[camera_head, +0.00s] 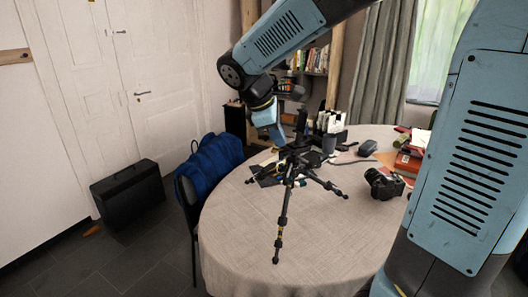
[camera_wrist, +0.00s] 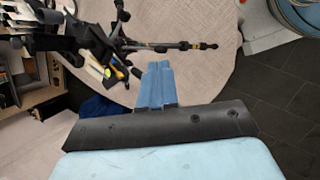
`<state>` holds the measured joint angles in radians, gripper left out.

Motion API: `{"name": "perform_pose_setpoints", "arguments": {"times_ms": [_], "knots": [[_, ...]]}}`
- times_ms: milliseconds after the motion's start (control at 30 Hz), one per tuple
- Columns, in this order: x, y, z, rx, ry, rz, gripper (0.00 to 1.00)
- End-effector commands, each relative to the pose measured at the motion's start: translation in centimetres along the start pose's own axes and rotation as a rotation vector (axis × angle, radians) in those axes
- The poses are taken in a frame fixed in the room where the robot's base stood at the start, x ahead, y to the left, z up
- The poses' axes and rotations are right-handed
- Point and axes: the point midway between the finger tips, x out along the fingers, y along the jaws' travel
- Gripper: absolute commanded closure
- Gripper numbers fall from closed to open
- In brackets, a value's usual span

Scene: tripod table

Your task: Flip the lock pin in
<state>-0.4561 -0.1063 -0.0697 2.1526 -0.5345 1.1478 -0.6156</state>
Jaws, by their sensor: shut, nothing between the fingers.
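A black tripod (camera_head: 285,208) with splayed legs stands on the round, cloth-covered table (camera_head: 240,222). Its dark head and one long leg (camera_wrist: 172,46) show at the top of the wrist view. The lock pin is too small to tell in either view. My gripper (camera_wrist: 157,68) is shut and empty, its blue fingers together beside the tripod, with the leg passing just beyond the tips in the picture. In the head view my gripper (camera_head: 275,138) hangs down at the tripod's top, and its tips are hard to see. I cannot tell whether they touch the tripod.
A camera (camera_head: 384,183) lies right of the tripod, with a dark mouse-like object (camera_head: 368,148) behind it. Books (camera_head: 408,160) and bottles (camera_head: 330,122) stand farther back. The table's front is clear.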

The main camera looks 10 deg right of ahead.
Motion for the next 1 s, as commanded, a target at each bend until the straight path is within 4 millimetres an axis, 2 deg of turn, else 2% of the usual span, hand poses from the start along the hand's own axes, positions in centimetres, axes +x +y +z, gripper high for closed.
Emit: {"name": "perform_pose_setpoints", "arguments": {"times_ms": [33, 333, 600, 800, 1000], "knots": [[0.2, 0.5, -1.2, -0.058, -0.024, 0.008, 1.00], [0.8, 2.9, -7.6, -0.395, -0.181, 0.068, 1.00], [1.1, 4.0, -12.9, -0.632, -0.306, 0.113, 1.00], [1.2, 4.2, -14.6, -0.708, -0.348, 0.128, 1.00], [1.2, 4.2, -14.8, -0.717, -0.354, 0.130, 1.00]]}}
